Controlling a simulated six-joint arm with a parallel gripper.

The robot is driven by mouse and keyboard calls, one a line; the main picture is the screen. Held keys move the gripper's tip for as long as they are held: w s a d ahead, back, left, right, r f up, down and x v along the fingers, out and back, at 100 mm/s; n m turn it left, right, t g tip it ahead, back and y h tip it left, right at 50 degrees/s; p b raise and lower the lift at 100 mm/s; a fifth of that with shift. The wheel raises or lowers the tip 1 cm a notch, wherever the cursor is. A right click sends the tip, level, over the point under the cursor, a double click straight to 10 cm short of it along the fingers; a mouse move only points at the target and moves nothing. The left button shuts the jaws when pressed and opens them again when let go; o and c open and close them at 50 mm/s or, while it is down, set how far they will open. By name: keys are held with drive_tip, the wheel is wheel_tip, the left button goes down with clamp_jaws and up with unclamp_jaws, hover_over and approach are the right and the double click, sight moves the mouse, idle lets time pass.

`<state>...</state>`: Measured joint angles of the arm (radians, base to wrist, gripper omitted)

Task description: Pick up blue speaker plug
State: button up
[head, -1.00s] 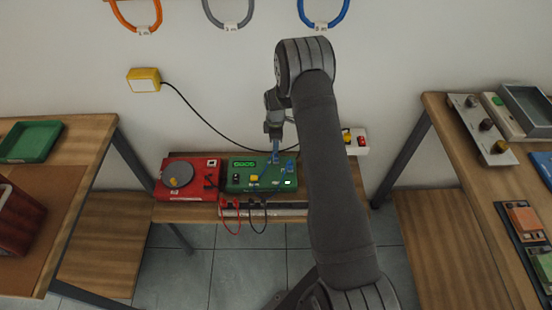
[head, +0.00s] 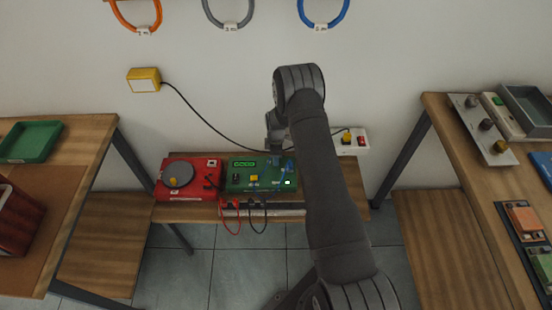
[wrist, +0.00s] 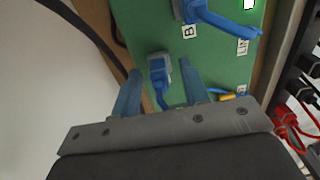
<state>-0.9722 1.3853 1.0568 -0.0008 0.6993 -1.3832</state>
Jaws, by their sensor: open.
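A blue plug (wrist: 158,67) with a short blue cable stands on the green box, between my fingertips in the wrist view. My gripper (wrist: 160,72) is open, with one finger on each side of the plug. I cannot tell whether either finger touches it. A second blue plug (wrist: 188,10) with a blue cable sits farther up, beside a label reading "B". In the head view my gripper is low over the back of the green box (head: 236,184), with its fingertips largely hidden.
The red turntable (head: 197,166) stands left of the green box on a low wooden bench. Red (head: 231,217) and black (head: 255,217) cables hang at its front. A white power strip (head: 352,146) lies to the right, and the wall is close behind.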

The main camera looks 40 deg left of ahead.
clamp_jaws()
drive_tip(key=shift+r, duration=0.1)
